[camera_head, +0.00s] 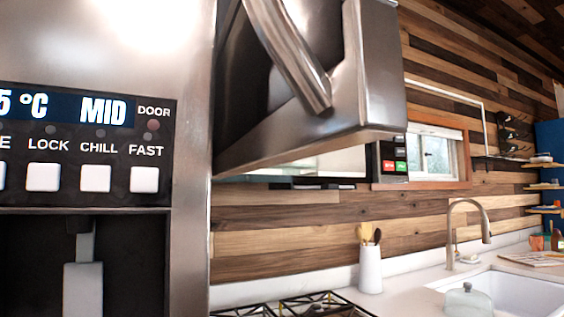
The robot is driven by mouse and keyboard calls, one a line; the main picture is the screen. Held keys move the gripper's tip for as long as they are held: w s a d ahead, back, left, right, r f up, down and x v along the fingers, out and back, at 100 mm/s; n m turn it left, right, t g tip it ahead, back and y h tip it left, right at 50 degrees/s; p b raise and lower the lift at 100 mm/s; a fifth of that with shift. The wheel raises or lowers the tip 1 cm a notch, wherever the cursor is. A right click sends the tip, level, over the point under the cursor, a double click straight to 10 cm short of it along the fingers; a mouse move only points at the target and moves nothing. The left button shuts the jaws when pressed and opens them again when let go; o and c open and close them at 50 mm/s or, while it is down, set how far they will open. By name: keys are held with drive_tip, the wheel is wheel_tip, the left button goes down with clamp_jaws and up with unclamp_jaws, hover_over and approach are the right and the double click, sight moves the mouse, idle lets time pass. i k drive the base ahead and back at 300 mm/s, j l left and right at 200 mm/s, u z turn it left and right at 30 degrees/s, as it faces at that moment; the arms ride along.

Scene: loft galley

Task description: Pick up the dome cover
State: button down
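The dome cover (468,303) appears as a small pale grey dome with a knob on top. It is at the bottom edge of the head view, on the right, in front of the white sink. Its lower part is cut off by the frame edge, so I cannot see what it rests on. My gripper is not in view.
A steel refrigerator front (193,130) with a button panel fills the left side. A steel door with a thick handle (290,55) juts out at upper middle. A stove (290,308), a white utensil holder (370,270), a tall faucet (452,230) and a sink (530,290) line the counter.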

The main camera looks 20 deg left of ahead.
sight(465, 301)
drive_tip(key=i+l+u, duration=0.1)
drive_tip(key=i+l, duration=0.5)
drive_tip(key=l, duration=0.15)
drive_tip(key=i+l+u, duration=0.15)
drive_tip(key=i+l, duration=0.15)
drive_tip(key=i+l+u, duration=0.1)
drive_tip(key=i+l, duration=0.2)
drive_tip(key=l, duration=0.2)
drive_tip(key=i+l, duration=0.25)
drive_tip(key=l, duration=0.2)
drive_tip(key=i+l+u, duration=0.15)
drive_tip(key=l, duration=0.3)
drive_tip(key=i, duration=0.1)
